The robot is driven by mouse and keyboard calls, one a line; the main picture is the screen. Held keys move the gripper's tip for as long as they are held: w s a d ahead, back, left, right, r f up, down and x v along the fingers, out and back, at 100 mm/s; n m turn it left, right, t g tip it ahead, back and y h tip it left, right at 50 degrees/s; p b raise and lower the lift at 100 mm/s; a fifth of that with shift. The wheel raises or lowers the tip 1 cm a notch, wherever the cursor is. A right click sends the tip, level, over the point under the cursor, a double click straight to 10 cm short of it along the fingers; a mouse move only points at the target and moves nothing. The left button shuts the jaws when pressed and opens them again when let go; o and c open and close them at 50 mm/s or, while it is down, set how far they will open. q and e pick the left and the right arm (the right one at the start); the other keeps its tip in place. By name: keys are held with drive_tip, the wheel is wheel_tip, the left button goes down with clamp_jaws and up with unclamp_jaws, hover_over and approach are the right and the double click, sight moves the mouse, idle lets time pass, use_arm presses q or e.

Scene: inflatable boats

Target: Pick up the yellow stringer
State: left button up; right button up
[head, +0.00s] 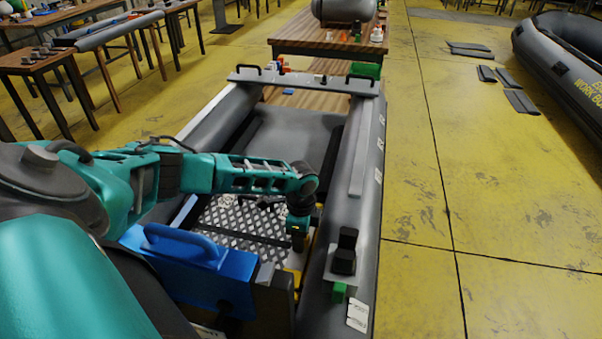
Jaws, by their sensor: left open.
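A small yellow strip, which looks like the yellow stringer (295,272), shows inside the grey inflatable boat, low along its right tube. Most of it is hidden behind my blue and dark parts, and its full length cannot be seen. My left gripper (299,243) hangs down at the end of the teal arm, just above the strip and beside the right tube. It is open, and nothing shows held in it. The fingertips are small and dark, so contact with the strip cannot be told. My right gripper is not in view.
The grey boat's tube (352,200) runs close along the right of the gripper, with a black fitting (345,252) on it. A checkered metal floor plate (240,218) lies left of the gripper. A wooden table (325,45) stands beyond. The yellow floor at right is open.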

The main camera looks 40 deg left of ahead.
use_arm(q)
drive_tip(key=shift+f, duration=0.35)
drive_tip(key=shift+c, duration=0.2)
clamp_jaws()
